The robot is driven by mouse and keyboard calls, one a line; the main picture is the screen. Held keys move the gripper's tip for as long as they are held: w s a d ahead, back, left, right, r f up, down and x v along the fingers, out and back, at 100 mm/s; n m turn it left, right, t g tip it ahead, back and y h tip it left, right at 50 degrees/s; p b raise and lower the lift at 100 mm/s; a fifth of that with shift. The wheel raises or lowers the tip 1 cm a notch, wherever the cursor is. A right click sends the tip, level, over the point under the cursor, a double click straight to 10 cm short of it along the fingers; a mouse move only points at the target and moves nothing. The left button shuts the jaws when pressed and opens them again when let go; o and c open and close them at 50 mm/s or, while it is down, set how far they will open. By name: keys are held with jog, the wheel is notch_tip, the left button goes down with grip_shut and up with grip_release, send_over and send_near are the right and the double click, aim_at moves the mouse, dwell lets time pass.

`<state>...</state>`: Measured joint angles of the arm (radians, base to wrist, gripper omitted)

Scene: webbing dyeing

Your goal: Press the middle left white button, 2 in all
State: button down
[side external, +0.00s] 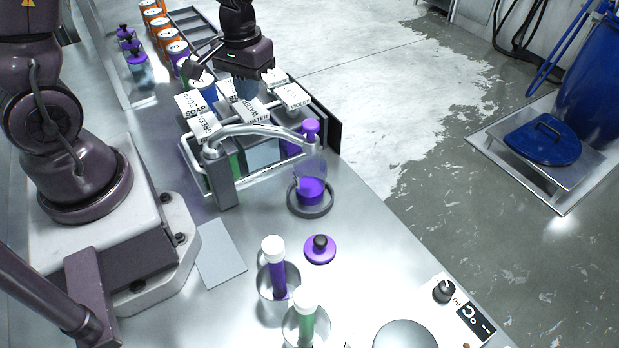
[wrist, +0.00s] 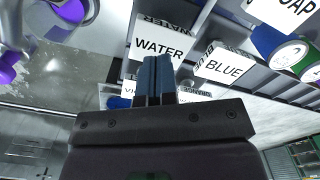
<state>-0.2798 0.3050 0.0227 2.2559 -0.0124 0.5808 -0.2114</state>
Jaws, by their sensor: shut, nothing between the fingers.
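White labelled blocks, which look like the white buttons, stand in a cluster on the dispenser rack; I cannot tell for sure which is the middle left one. The WATER block (side external: 253,112) and the BLUE block (side external: 228,89) are in the middle of the cluster. In the wrist view, WATER (wrist: 160,46) is straight beyond my fingertips and BLUE (wrist: 223,68) is to its right. My gripper (side external: 246,92) is shut and empty, fingers pointing down over the cluster. Its blue fingers (wrist: 156,62) overlap WATER's lower edge in the wrist view; contact cannot be told.
A metal spout arm (side external: 255,130) and a purple-filled flask (side external: 311,188) stand in front. Cans (side external: 177,49) line the back left.

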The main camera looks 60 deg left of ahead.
aim_at(250, 108)
jog(key=shift+f, duration=0.1)
jog(key=shift+f, duration=1.75)
jog(key=shift+r, duration=1.25)
jog(key=shift+f, duration=0.1)
jog(key=shift+f, duration=1.15)
jog(key=shift+r, duration=1.85)
